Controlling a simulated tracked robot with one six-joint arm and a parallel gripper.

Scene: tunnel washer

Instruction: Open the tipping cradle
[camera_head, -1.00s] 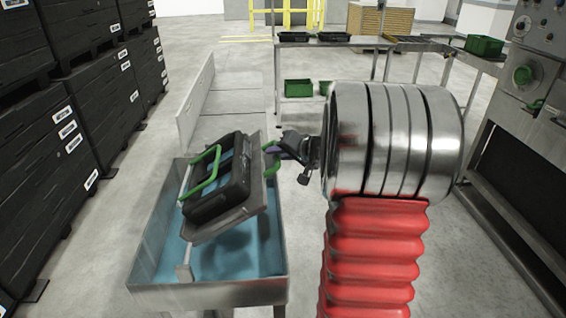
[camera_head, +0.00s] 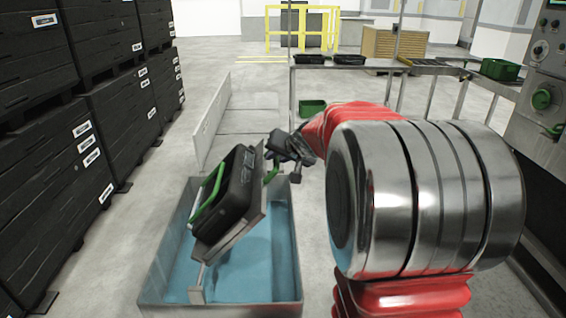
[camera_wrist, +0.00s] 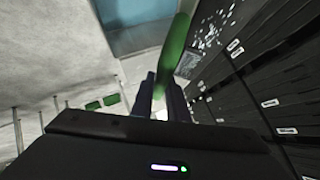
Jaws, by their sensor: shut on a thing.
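The tipping cradle (camera_head: 246,232) stands steeply tilted over a steel basin (camera_head: 150,290) with a blue inside. A black crate (camera_head: 229,196) with a green handle on its left side sits in the cradle and tilts with it. A green handle (camera_head: 271,172) shows at the cradle's upper right side. My gripper (camera_head: 277,152) is at this handle, at the end of my red and silver arm. In the wrist view, my fingers (camera_wrist: 160,100) are closed around the green handle (camera_wrist: 174,58). The far side of the cradle is hidden.
Black stacked containers (camera_head: 130,110) line the left. A low pale panel (camera_head: 212,120) stands behind the basin. A metal table (camera_head: 350,66) with dark trays is at the back, and a machine with a control panel (camera_head: 545,70) is at the right.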

